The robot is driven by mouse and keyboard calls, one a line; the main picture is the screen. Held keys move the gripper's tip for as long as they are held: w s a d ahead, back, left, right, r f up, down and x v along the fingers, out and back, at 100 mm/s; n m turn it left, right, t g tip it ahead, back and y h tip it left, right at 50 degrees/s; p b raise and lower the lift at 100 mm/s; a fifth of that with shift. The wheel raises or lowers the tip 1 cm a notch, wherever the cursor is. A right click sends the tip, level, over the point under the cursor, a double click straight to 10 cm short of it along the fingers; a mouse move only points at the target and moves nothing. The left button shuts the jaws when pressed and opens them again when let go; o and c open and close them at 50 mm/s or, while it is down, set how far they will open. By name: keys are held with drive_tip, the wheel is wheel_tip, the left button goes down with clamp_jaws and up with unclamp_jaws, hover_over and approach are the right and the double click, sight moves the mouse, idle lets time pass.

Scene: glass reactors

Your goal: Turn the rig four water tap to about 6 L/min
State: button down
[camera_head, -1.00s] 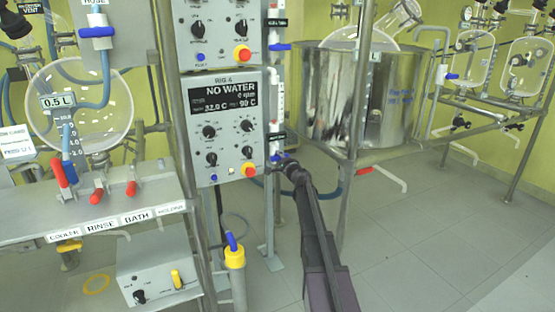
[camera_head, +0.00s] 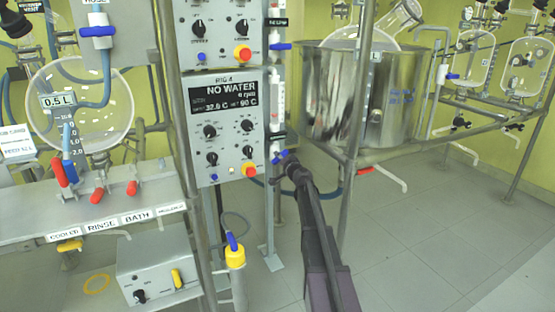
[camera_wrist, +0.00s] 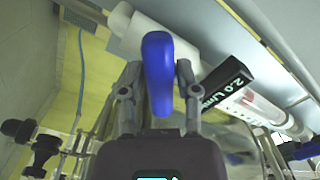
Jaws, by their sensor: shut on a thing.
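The rig four panel (camera_head: 226,135) carries a black screen reading "NO WATER", with a 0 rpm line and temperatures below. The water tap's blue handle (camera_head: 280,157) is at the panel's lower right, under an upright white flow tube (camera_head: 277,98). My gripper (camera_head: 291,163) comes up from below right and reaches the handle. In the wrist view the blue handle (camera_wrist: 157,55) stands between the two fingers of my gripper (camera_wrist: 158,82), which is shut on it. A black label (camera_wrist: 223,82) beside the flow tube reads about "2.0 L/min", partly cut.
Another panel (camera_head: 219,30) is above, with another blue tap handle (camera_head: 281,46) at its right. A large steel vessel (camera_head: 345,100) and frame post (camera_head: 357,130) stand close right of my arm. A bench (camera_head: 50,225) with red-handled valves is at left. The floor at right is clear.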

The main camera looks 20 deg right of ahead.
drive_tip(key=n, duration=0.5)
drive_tip(key=shift+d, duration=0.3)
drive_tip(key=shift+c, duration=2.4)
unclamp_jaws()
drive_tip(key=shift+a, duration=0.15)
drive_tip(key=shift+s, duration=0.1)
drive_tip(key=shift+s, duration=0.2)
drive_tip(key=s, duration=1.1)
drive_tip(key=shift+s+d, duration=0.2)
drive_tip(key=shift+s, duration=0.05)
